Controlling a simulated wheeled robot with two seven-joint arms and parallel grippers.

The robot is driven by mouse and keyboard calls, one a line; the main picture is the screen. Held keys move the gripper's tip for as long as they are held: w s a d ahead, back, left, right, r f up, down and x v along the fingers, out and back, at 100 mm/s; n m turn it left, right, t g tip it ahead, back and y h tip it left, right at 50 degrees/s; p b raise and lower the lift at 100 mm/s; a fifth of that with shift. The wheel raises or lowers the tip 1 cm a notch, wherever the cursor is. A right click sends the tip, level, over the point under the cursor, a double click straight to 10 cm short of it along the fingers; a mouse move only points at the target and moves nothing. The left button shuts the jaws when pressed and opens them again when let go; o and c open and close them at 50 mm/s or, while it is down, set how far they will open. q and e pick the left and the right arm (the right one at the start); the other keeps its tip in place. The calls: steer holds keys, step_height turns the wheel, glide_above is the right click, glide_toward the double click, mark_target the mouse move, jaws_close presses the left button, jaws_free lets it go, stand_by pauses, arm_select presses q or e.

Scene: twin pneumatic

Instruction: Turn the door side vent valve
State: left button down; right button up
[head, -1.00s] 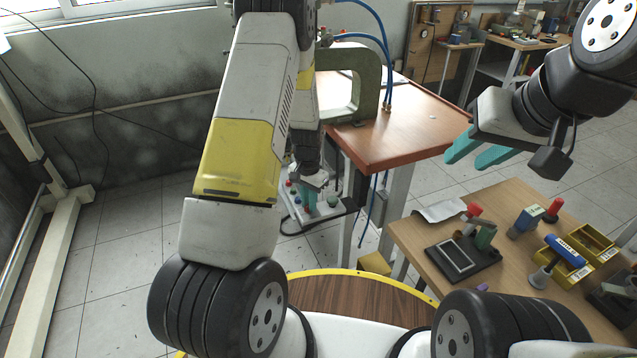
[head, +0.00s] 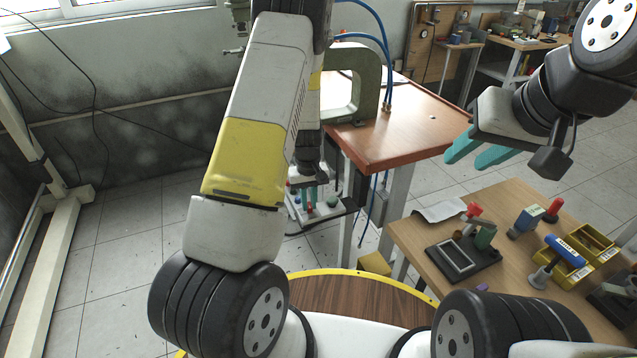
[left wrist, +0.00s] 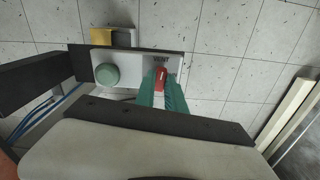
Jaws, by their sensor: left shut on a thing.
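The vent valve is a small red handle (left wrist: 161,77) below the word VENT on a white panel (left wrist: 127,65) in the left wrist view. My left gripper (left wrist: 161,92) has its teal fingers shut on this handle, one on each side, hiding part of it. In the head view my left gripper (head: 309,194) reaches down to the same panel (head: 322,213), beside the wooden table; the handle is hard to make out there. My right gripper (head: 466,160) hangs open and empty above the floor on the right, far from the panel.
A round green knob (left wrist: 107,74) sits left of the handle on the panel. A red-brown table (head: 420,130) with blue hoses (head: 384,45) stands just behind. A bench (head: 420,240) with a black fixture and yellow bins (head: 592,243) is at the right.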

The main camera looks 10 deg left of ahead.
mark_target(309, 205)
arm_select(q)
steer(key=shift+n, duration=0.9)
steer(key=c, duration=1.4)
jaws_free()
steer(key=shift+r, duration=0.1)
step_height(309, 205, up, 8)
steer(key=shift+f, duration=0.15)
